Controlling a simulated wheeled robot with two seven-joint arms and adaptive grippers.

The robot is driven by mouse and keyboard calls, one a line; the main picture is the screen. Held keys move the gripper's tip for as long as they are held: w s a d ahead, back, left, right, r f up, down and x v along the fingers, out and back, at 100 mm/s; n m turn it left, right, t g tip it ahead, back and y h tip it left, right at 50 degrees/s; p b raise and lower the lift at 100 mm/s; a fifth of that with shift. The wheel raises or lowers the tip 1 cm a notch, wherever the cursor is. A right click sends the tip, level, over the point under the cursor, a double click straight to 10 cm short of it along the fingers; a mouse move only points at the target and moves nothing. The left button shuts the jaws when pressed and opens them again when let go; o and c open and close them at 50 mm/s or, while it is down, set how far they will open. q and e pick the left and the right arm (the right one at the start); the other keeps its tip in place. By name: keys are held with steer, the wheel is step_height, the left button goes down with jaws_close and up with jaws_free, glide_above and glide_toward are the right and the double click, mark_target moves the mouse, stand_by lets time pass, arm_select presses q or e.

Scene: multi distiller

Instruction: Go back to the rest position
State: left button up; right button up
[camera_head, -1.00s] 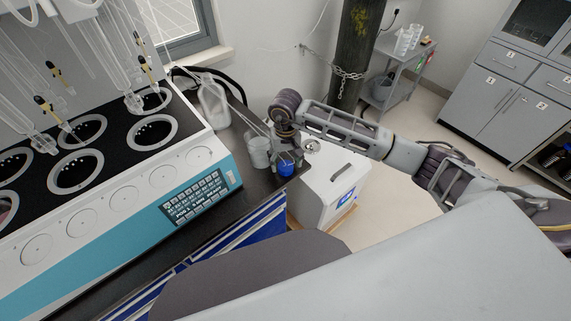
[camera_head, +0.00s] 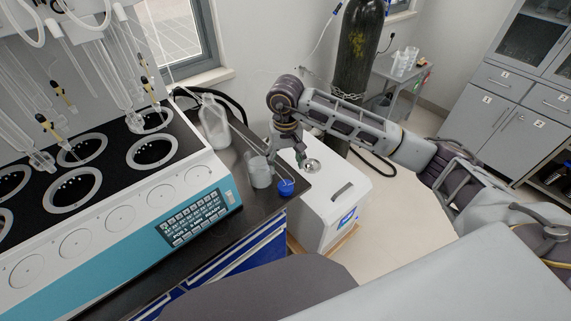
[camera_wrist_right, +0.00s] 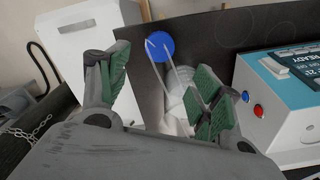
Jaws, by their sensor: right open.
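My right gripper (camera_head: 296,160) hangs from its arm over the right end of the dark bench, close to the white box behind it. In the right wrist view its two green-padded fingers (camera_wrist_right: 155,82) stand wide apart with nothing between the pads. A blue round lid or cap (camera_head: 285,187) lies at the bench corner, below the gripper in the head view. It also shows beyond the fingers in the right wrist view (camera_wrist_right: 160,46). A clear beaker (camera_head: 260,172) stands beside it. Thin pale rods run near both. My left gripper is out of view.
The distiller (camera_head: 120,218), with blue front and glassware, fills the left. A white box (camera_head: 326,210) stands off the bench end. Behind are a gas cylinder (camera_head: 358,50), a small cart (camera_head: 393,72) and grey cabinets (camera_head: 495,112).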

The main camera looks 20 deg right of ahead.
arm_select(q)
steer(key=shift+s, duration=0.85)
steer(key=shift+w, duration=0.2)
